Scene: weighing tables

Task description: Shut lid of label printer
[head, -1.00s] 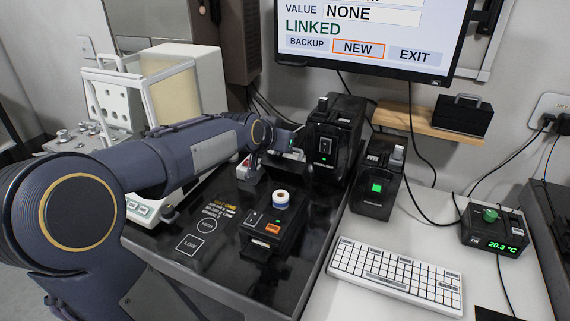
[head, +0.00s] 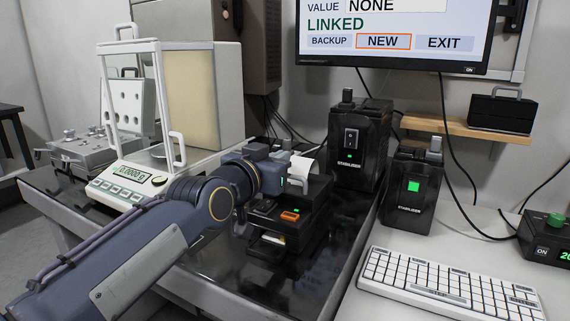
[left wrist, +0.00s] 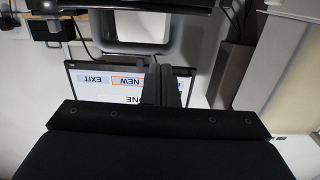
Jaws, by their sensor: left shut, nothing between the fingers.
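The label printer (head: 287,236) is a black box on the dark glossy table top, with an orange button on its front. A white paper roll (head: 303,166) shows at its top, partly behind my left gripper. The lid's position is hard to make out because my gripper and wrist cover that part. My left gripper (head: 287,166) is shut and empty, at the printer's upper rear beside the roll; I cannot tell whether it touches the lid. In the left wrist view its closed fingers (left wrist: 165,85) show in the middle. My right gripper is out of view.
A balance with a glass draft shield (head: 150,110) stands left of the printer. Two black stabiliser boxes (head: 358,150) (head: 412,190) stand to the right. A white keyboard (head: 450,285) lies on the white table. The monitor (head: 395,62) hangs above.

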